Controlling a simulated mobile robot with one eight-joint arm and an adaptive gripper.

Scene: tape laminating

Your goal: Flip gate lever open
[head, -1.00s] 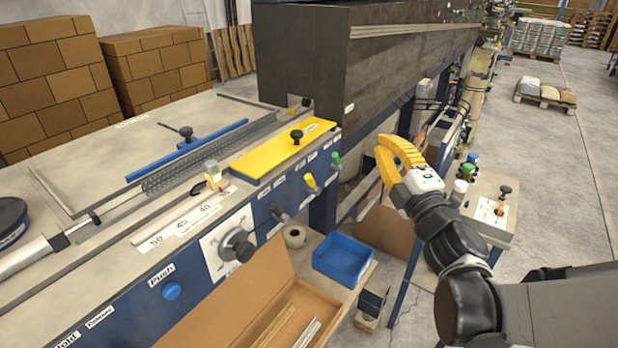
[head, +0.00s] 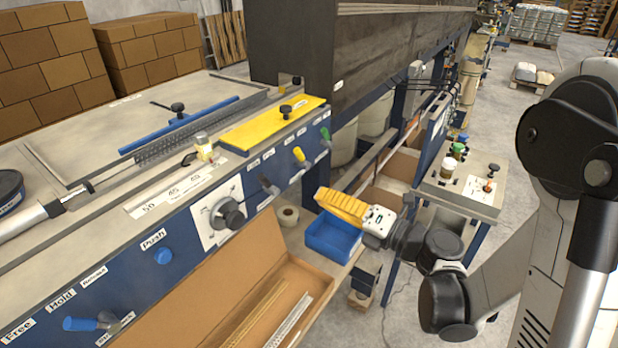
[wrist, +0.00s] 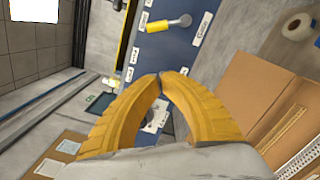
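The blue machine front carries a row of levers: a dark one (head: 268,185), a yellow one (head: 300,155) and a green one (head: 325,135). Which one is the gate lever I cannot read in the head view. The wrist view shows a yellow-handled lever (wrist: 168,24) on the blue panel, with white labels beside it, beyond my fingers. My gripper (head: 322,194) has yellow fingers and sits right of and below the levers, apart from them. In the wrist view its fingertips (wrist: 160,76) meet, with nothing between them.
A blue bin (head: 335,238) stands just below my gripper. An open cardboard box (head: 225,290) with metal strips lies at the front. A tape roll (head: 287,214) sits near the bin. A small control stand (head: 462,190) is at right. A blue lever (head: 85,323) is at lower left.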

